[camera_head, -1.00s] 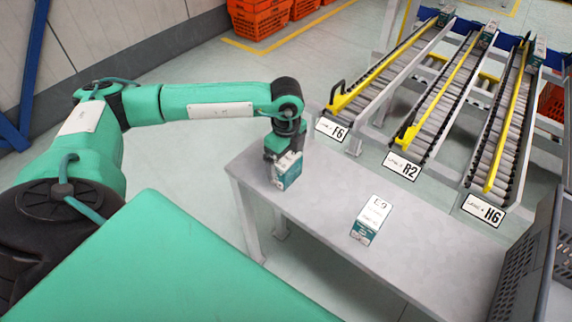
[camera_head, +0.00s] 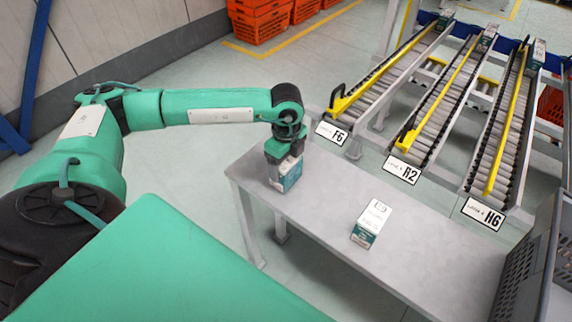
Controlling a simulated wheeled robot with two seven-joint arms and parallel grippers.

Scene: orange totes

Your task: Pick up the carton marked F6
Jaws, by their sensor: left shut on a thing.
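My left gripper (camera_head: 279,152) is over the left end of the grey table and points down. It is shut on a small white and teal carton (camera_head: 287,176). The gripper covers the carton's upper part, and I cannot read its mark. The carton is upright, at or just above the table top; I cannot tell whether it touches. A second white and teal carton (camera_head: 371,223) stands on the table to the right, apart from the gripper. Its top mark looks like E9. My right gripper is not in view.
The grey table (camera_head: 325,205) is otherwise clear. Behind it are roller lanes with signs F6 (camera_head: 331,133), R2 (camera_head: 402,169) and H6 (camera_head: 484,213). A grey crate (camera_head: 528,262) stands at the right edge. Orange totes (camera_head: 258,22) are stacked at the back.

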